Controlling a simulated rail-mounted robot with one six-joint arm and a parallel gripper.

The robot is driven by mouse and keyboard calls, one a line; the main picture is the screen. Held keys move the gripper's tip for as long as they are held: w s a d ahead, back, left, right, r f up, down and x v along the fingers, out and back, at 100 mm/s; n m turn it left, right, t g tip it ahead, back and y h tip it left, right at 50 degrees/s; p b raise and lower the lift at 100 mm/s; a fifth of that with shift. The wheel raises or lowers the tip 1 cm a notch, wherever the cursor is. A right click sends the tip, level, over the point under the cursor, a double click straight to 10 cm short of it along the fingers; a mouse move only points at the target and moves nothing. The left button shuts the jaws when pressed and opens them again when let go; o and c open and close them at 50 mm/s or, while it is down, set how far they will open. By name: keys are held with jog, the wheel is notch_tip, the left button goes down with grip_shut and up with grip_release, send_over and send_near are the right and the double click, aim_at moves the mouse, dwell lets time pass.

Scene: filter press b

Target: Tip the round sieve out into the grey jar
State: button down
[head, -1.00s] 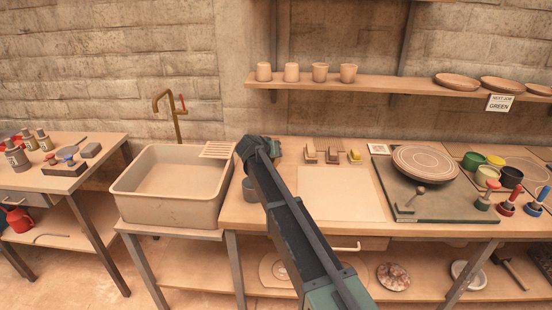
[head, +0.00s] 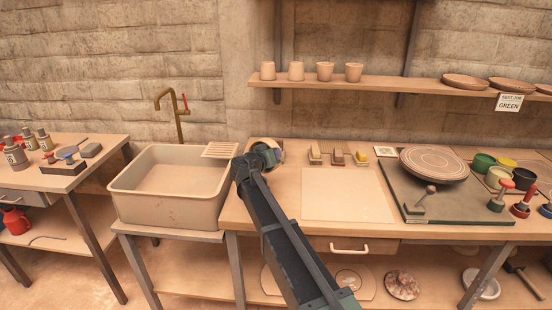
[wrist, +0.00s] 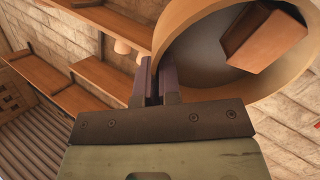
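The round sieve (wrist: 165,40) fills the upper right of the wrist view, a tan ring with a grey inside. A reddish-brown block-like piece (wrist: 262,42) shows inside the ring. My gripper (wrist: 154,85) is shut on the sieve's rim. In the head view the sieve (head: 279,149) shows only partly, behind my gripper (head: 258,156), above the bench near the sink's right edge; its exact tilt is hard to tell. The grey jar is not visible now; my arm covers the part of the bench where it stood.
A sink (head: 170,190) with a brass tap (head: 178,115) stands left of the bench. A pale board (head: 347,194), several small blocks (head: 338,156) and a turntable plate (head: 434,163) lie to the right. A shelf (head: 400,88) with cups and plates runs above.

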jog(key=shift+s+a+f+t+h+b, duration=0.45)
jog(key=shift+s+t+h+b, duration=0.3)
jog(key=shift+b, duration=1)
jog(key=s+t+h+b, duration=0.1)
jog(key=b, duration=0.1)
jog(key=s+a+t+b, duration=0.1)
jog(key=t+b, duration=0.1)
jog(key=b, duration=0.1)
jog(key=s+a+t+h+b, duration=0.1)
jog(key=b, duration=0.2)
jog(key=shift+a+f+t+h, duration=0.1)
jog(key=shift+f+t+h, duration=0.05)
jog(key=shift+t+h, duration=0.15)
notch_tip(320, 180, up, 6)
jog(key=p, duration=0.5)
jog(key=shift+p, duration=0.4)
